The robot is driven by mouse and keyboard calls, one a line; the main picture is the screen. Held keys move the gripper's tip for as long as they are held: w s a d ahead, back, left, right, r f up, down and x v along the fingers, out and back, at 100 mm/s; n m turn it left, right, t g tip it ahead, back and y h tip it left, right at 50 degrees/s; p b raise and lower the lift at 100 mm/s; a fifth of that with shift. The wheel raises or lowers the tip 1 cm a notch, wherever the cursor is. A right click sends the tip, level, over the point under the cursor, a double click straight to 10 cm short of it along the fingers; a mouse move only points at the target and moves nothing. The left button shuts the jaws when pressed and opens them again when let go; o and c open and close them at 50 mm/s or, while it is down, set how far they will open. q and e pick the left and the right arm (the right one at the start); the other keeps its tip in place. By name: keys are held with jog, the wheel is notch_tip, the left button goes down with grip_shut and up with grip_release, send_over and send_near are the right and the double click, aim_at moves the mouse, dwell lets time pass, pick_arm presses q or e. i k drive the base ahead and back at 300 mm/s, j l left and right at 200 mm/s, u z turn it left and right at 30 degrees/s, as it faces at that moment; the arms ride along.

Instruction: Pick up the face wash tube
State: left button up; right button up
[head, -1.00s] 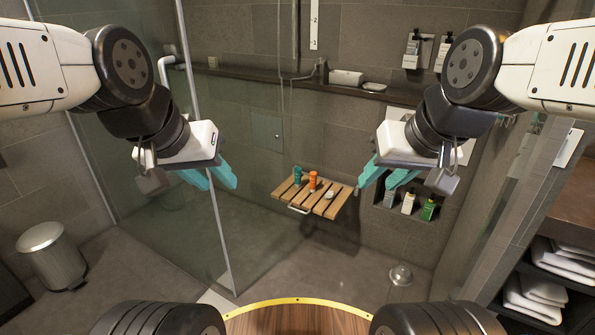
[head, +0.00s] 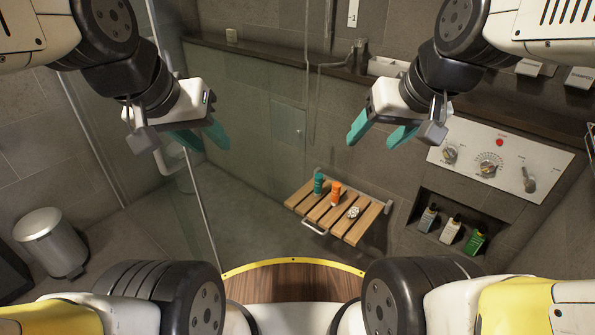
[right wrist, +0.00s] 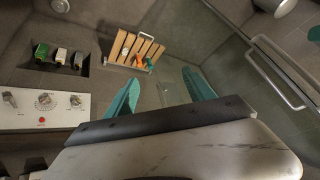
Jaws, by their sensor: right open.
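On the slatted wooden shower seat (head: 295,200) stand a teal container (head: 318,184) and an orange one with a pale lower end (head: 335,193). A small whitish item (head: 353,212) is on the right slats. I cannot read labels or tell for certain which is the face wash tube. The seat items also show in the right wrist view, the orange one (right wrist: 138,60) beside the teal one (right wrist: 149,64). My right gripper (head: 376,136) is open and empty, above the seat and apart from it. My left gripper (head: 202,138) is open and empty, to the left.
A wall niche (head: 432,199) right of the seat holds several bottles. A control panel (head: 515,165) with knobs is above it. A glass screen (head: 200,205) stands at the left, with a metal bin (head: 52,243) beyond it. A dark ledge (head: 290,60) runs along the wall.

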aim_at(319, 177)
jog(key=i+l+u, duration=0.25)
jog(key=i+l, duration=0.8)
jog(key=k+l+z, duration=0.05)
